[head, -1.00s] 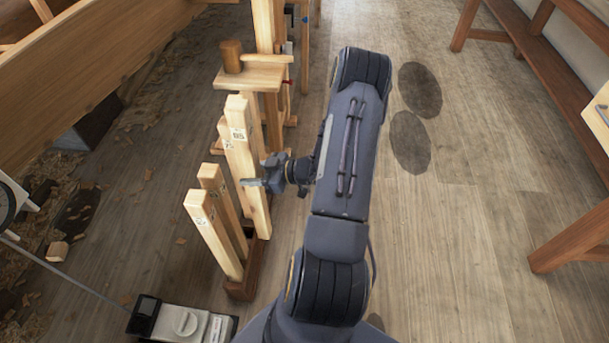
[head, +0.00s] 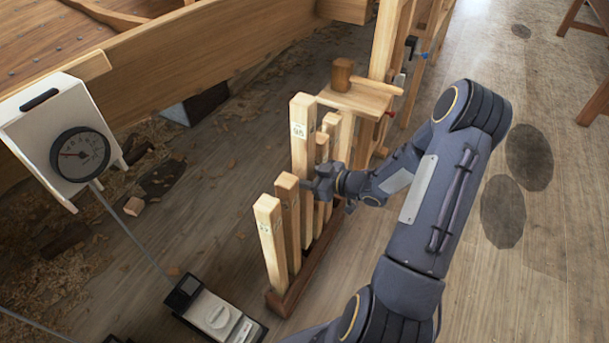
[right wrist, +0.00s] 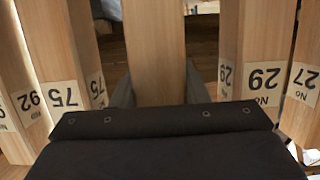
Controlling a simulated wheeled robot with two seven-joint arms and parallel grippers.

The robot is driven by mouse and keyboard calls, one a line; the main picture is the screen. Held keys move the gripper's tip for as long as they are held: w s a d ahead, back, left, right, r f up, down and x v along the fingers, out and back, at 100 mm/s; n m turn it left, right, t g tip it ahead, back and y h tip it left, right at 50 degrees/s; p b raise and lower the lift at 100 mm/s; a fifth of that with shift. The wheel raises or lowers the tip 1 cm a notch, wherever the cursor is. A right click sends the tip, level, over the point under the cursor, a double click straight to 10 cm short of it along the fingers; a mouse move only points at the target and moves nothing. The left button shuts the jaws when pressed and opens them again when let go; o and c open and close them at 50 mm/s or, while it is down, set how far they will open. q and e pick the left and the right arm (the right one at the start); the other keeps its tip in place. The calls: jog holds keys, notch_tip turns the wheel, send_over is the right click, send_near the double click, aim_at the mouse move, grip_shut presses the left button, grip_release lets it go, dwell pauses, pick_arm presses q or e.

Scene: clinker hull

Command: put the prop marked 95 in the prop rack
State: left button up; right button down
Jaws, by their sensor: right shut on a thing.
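The prop marked 95 (head: 303,152) is a tall pale wooden post with a white label near its top. It stands upright among shorter posts in the prop rack (head: 287,301), a long reddish-brown base on the floor. My right gripper (head: 322,186) reaches it from the right and is shut on it about halfway up. In the right wrist view the held post (right wrist: 155,50) stands between the fingers, its label out of sight. Its foot is hidden, so I cannot tell whether it is seated. My left gripper is not in view.
In the wrist view, posts marked 75 (right wrist: 62,95) and 29 (right wrist: 262,80) flank the held one. A wooden stand (head: 357,98) is behind the rack. A dial gauge box (head: 80,150) and a small device (head: 215,315) are left.

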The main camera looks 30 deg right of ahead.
aim_at(310, 213)
jog(key=shift+f+b, duration=5.9)
jog(key=shift+f, duration=1.9)
jog(key=shift+f+b, duration=0.45)
jog(key=shift+f, duration=0.15)
jog(key=c, duration=0.7)
grip_release()
jog(key=shift+c, duration=0.2)
jog(key=shift+f, duration=0.1)
jog(key=p+v, duration=0.3)
jog(key=v, duration=0.3)
jog(key=shift+s+d+r, duration=0.2)
jog(key=shift+s+r, duration=0.05)
jog(key=shift+s, duration=0.05)
jog(key=shift+s+d+r, duration=0.1)
jog(key=shift+s+d, duration=0.1)
jog(key=shift+s, duration=0.3)
